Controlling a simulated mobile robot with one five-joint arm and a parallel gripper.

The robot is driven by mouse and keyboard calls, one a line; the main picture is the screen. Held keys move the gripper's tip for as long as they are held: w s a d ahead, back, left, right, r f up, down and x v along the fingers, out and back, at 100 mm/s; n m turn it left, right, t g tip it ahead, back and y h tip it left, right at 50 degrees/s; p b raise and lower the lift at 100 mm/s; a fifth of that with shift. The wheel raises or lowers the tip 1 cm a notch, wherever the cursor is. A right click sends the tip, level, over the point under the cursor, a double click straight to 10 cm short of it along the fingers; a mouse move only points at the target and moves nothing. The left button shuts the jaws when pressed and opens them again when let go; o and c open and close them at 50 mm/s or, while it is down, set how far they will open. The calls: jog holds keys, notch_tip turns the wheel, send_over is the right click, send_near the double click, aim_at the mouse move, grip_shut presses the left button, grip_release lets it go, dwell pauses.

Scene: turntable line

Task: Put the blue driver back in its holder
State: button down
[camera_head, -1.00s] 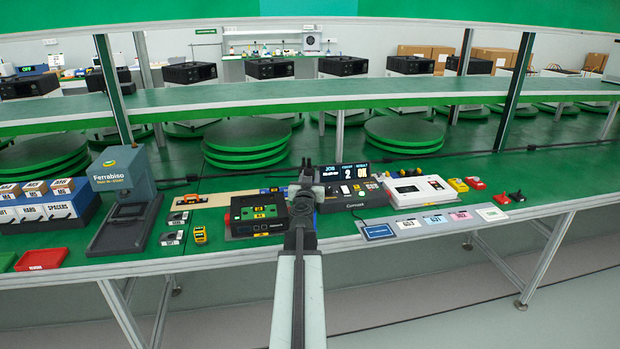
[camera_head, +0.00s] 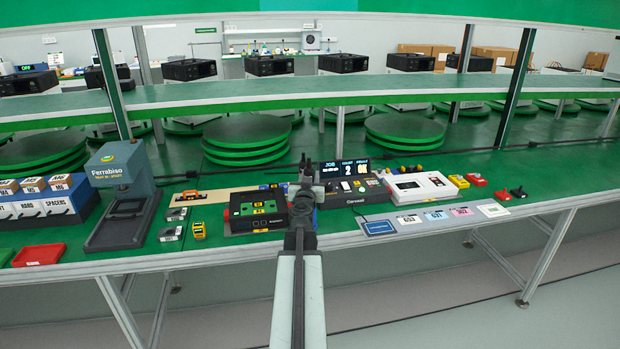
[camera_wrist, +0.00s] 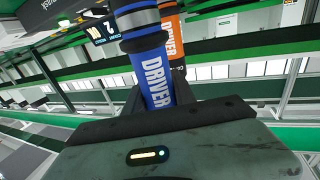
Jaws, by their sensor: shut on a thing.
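In the wrist view my gripper (camera_wrist: 158,98) is shut on the blue driver (camera_wrist: 153,72), which has white DRIVER lettering and a grey and dark upper part. An orange driver (camera_wrist: 172,40) stands close behind it, apart from my jaws. The blue driver's holder cannot be made out in either view.
The black device with a green top (camera_head: 257,209) and a counter unit (camera_head: 352,188) flank my arm. A white box (camera_head: 420,187) stands to the right. A press (camera_head: 118,172), blue bins (camera_head: 40,203) and a red tray (camera_head: 39,255) are at the left. A raised shelf (camera_head: 230,98) runs behind.

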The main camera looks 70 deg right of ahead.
jog(key=shift+f+b, duration=1.1)
jog(key=shift+f, duration=0.1)
jog(key=c, duration=0.9)
grip_release()
jog(key=shift+r, duration=0.1)
jog(key=shift+c, duration=0.2)
